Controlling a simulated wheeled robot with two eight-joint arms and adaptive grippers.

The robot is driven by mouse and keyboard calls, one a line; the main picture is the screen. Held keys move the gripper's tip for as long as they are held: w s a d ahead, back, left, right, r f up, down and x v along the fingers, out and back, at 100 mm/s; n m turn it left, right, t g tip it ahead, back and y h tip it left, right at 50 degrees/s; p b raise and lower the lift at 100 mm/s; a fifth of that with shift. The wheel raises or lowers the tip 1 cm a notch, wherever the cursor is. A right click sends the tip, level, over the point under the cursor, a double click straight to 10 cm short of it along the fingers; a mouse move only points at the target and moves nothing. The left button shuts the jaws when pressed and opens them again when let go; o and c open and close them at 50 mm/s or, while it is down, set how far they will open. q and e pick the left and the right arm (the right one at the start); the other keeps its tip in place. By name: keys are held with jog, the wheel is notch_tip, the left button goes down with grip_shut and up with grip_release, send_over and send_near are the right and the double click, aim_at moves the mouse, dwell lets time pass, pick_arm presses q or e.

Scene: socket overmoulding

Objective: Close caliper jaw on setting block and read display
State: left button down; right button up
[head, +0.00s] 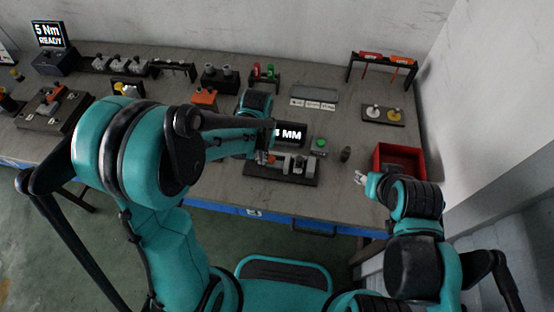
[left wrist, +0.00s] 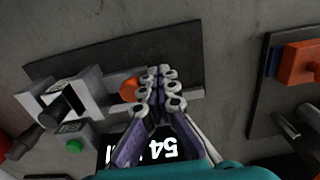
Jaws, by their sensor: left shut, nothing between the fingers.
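The caliper fixture (head: 292,179) lies on the bench in front of the display (head: 290,132), whose head-view reading is partly hidden by my left arm. In the left wrist view the display (left wrist: 153,152) shows "54" upside down, its other digits covered by my fingers. My left gripper (left wrist: 161,84) is shut and empty, its fingertips beside the orange knob (left wrist: 129,89) on the sliding jaw (left wrist: 113,84). The grey end jaw with a dark block (left wrist: 62,104) is further left; whether the jaws touch the block is unclear. My right gripper (head: 360,177) is empty-looking near the red bin, its opening too small to judge.
A green button (left wrist: 75,146) sits beside the display. The red bin (head: 399,149) is at the bench's right. A dark stand with red and orange tools (head: 382,61) and a tray with white and yellow pieces (head: 365,111) are behind.

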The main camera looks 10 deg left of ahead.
pick_arm(q)
jog(key=shift+d, duration=1.35)
dwell(0.6)
jog(key=shift+a, duration=0.25)
jog(key=shift+a, duration=0.3)
notch_tip(320, 180, up, 8)
jog(key=p, duration=0.5)
jog(key=shift+p, duration=0.4)
dwell(0.4)
notch_tip(320, 180, up, 6)
jog(key=t+b, duration=0.1)
jog(key=t, duration=0.1)
send_over(267, 162)
jog(key=s+a, duration=0.3)
jog(key=s+a+r+t+b, duration=0.1)
jog(key=s+a+r+t, duration=0.2)
jog(key=s, duration=0.4)
jog(key=shift+a+r+t, duration=0.4)
jog(key=shift+a+t, duration=0.25)
jog(key=shift+t, duration=0.45)
